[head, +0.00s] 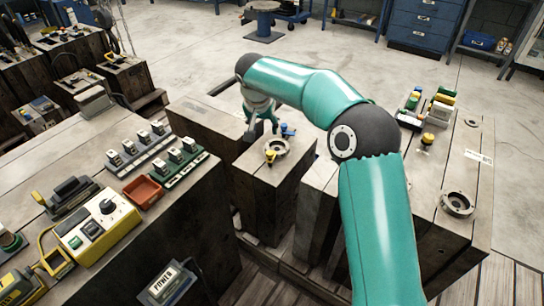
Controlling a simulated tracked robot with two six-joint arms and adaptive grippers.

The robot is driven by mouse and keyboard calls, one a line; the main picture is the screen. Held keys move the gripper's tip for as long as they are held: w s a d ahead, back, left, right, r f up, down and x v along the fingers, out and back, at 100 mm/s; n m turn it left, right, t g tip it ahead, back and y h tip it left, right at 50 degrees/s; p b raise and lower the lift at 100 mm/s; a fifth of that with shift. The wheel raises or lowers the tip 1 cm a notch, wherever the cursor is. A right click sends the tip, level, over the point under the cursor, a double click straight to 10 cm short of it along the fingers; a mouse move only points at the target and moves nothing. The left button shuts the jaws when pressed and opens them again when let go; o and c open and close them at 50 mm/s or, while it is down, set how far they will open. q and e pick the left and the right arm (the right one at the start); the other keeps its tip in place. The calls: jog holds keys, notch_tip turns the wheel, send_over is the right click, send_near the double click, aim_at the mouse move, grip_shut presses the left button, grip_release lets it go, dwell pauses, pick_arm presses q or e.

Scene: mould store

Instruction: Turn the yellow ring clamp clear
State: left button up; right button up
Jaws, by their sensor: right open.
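A yellow ring clamp part (269,155) sits at the front-left edge of a round metal ring (280,147) on top of a dark-sided mould block (262,176). A blue part (288,130) sits at the back-right side of the same ring. My right gripper (262,127) points down just behind and left of the ring, with its teal fingers apart. It looks close to the blue part, and I cannot tell whether it touches anything. The yellow part appears clear of the fingers. My left gripper is not in view.
A second metal ring (457,204) and a yellow knob (427,139) are on the blocks at right. A yellow control box (97,226), a red tray (143,192) and switch rows (181,160) fill the left bench. Open floor lies behind.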

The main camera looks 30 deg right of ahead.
aim_at(269, 152)
jog(key=b+x, duration=0.1)
jog(key=x, duration=1.5)
jog(key=shift+d+f, duration=0.1)
jog(key=shift+f, duration=0.15)
